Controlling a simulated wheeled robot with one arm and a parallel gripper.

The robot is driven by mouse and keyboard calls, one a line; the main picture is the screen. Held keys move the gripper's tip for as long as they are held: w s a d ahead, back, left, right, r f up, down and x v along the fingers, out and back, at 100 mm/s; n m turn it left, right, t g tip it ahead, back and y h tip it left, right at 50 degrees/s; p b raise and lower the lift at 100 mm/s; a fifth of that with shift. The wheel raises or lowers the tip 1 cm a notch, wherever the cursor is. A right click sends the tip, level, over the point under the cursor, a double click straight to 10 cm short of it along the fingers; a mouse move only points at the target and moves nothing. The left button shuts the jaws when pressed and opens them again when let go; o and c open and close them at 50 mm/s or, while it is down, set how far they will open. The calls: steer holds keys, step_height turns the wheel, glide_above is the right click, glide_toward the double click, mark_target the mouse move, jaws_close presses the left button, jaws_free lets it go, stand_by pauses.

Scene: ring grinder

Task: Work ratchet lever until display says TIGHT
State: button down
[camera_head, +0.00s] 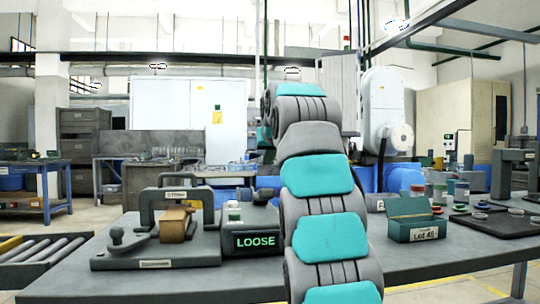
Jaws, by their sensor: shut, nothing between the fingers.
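The display (256,240) on a dark box reads LOOSE in green letters. To its left is a grey fixture plate (190,252) with a small label on its front edge. A short grey lever with a round knob (116,234) lies at the plate's left end; it looks like the ratchet lever. A dark arched frame (148,205) with a label on top stands over a brown block (174,224). My arm, grey with teal pads, rises through the middle of the view just right of the display. My gripper does not show.
A grey bench (330,262) carries the fixture. Right of my arm stand a teal box (416,220) labelled Lot 45, small jars (440,193) and a dark tray (500,222). A roller conveyor (45,258) is at the left. My arm hides the bench's middle.

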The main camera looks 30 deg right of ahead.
mark_target(267, 198)
steer(key=x, duration=0.4)
steer(key=shift+w+f, duration=0.25)
steer(key=shift+w, duration=0.1)
steer(key=shift+s+f+b, duration=0.45)
steer(key=shift+f, duration=0.45)
steer(key=shift+s+a+f, duration=0.15)
steer(key=shift+s+f, duration=0.05)
steer(key=shift+f, duration=0.55)
steer(key=shift+f, duration=0.2)
steer(key=shift+f+b, duration=0.2)
steer(key=shift+b, duration=0.3)
steer(key=f+b, duration=0.1)
steer(key=b, duration=0.1)
steer(key=f+t+b, duration=0.1)
steer(key=b, duration=0.1)
steer(key=shift+s+a, duration=0.15)
steer(key=shift+s, duration=0.25)
steer(key=f+t+b, duration=0.1)
steer(key=b, duration=0.1)
steer(key=f+b, duration=0.1)
steer(key=b, duration=0.1)
steer(key=shift+s+a+f+t+h, duration=0.1)
steer(key=shift+s+f+t+h, duration=0.05)
steer(key=shift+s+t+h, duration=0.25)
steer(key=shift+f+t+b, duration=0.15)
steer(key=shift+t+b, duration=0.25)
steer(key=shift+b, duration=0.4)
